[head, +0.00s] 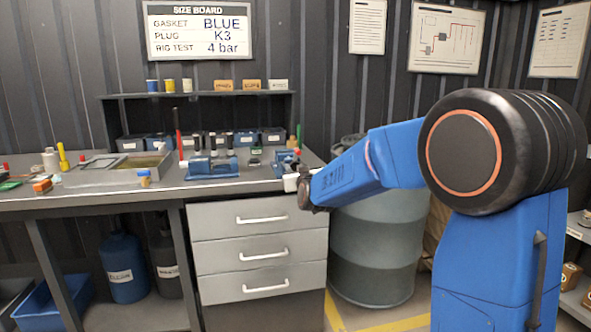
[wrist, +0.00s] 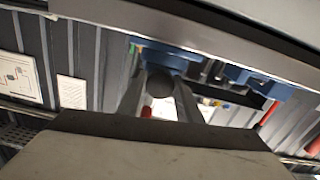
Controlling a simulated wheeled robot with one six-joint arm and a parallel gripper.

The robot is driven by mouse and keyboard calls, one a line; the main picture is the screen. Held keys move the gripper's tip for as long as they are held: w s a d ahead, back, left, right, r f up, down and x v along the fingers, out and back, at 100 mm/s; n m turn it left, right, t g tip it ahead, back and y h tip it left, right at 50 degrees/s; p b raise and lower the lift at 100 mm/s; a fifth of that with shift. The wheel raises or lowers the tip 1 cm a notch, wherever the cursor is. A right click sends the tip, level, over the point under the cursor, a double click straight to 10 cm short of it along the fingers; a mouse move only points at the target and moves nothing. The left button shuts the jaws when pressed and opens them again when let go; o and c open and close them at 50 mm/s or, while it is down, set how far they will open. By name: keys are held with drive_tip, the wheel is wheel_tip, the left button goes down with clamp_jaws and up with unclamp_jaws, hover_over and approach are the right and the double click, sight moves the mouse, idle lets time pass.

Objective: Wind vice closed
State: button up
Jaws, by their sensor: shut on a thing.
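The blue vice (head: 286,163) stands at the right front corner of the workbench in the head view, partly behind the end of my arm. Its blue body (wrist: 168,57) also shows in the wrist view, close in front of my gripper. My gripper (wrist: 160,95) has its two grey fingers on either side of a dark round end, which looks like the vice handle (wrist: 160,84), and is shut on it. In the head view the gripper is small and its fingers are hard to make out. The gap between the vice jaws cannot be made out.
A blue fixture (head: 212,166) stands left of the vice on the bench (head: 150,190), with a red upright rod beside it. A shallow metal tray (head: 115,174) lies further left. Drawers (head: 258,218) are below, and a grey drum (head: 375,250) stands right of the bench.

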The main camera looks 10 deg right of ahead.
drive_tip(key=shift+n, duration=0.5)
drive_tip(key=o, duration=1)
drive_tip(key=shift+o, duration=0.2)
drive_tip(key=shift+s, duration=0.1)
drive_tip(key=s, duration=1.7)
drive_tip(key=shift+s, duration=0.15)
